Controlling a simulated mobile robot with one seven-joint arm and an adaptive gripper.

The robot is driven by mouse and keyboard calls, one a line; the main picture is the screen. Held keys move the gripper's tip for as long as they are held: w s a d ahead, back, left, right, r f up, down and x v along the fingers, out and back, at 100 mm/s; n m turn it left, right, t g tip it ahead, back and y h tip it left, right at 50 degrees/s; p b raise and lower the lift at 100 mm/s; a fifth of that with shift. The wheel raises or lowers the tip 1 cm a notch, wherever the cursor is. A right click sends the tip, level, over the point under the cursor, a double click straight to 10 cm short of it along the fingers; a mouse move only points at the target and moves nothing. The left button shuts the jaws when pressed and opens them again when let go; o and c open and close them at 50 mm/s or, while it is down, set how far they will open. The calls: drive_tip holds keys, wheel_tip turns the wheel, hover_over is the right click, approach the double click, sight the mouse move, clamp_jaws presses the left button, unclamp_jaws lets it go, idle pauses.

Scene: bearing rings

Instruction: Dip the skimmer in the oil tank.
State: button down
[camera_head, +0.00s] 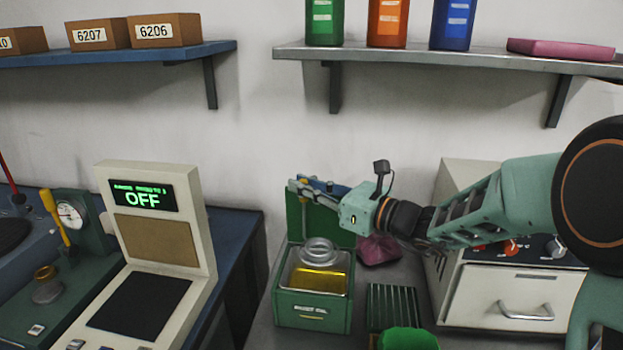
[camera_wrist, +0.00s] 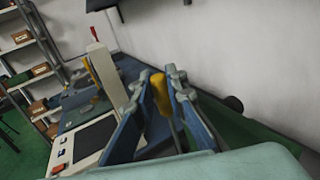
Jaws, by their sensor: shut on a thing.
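My gripper (camera_head: 308,187) is above the back of the oil tank, in front of its raised green lid. In the wrist view my gripper (camera_wrist: 160,100) is shut on the skimmer's yellow handle (camera_wrist: 158,106), with a thin grey rod running down from it. The oil tank (camera_head: 312,317) is a green box with a label, holding yellow oil (camera_head: 318,281). Grey, round rings (camera_head: 317,249), apparently the skimmer's head, show over the tank's rear part.
A ribbed green rack (camera_head: 392,305) and a green round thing (camera_head: 408,339) are right of the tank, a dark pink cloth (camera_head: 379,250) behind. A white oven (camera_head: 515,300) stands further right. A console reading OFF (camera_head: 143,197) is left. Shelves (camera_head: 430,54) hang above.

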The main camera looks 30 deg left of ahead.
sight(305, 239)
drive_tip(key=shift+f+b, duration=5.4)
drive_tip(key=shift+f, duration=1.8)
drive_tip(key=shift+r, duration=0.15)
wheel_tip(305, 239, up, 5)
drive_tip(key=p, duration=0.7)
drive_tip(key=shift+r+p, duration=2.55)
drive_tip(key=shift+r, duration=0.55)
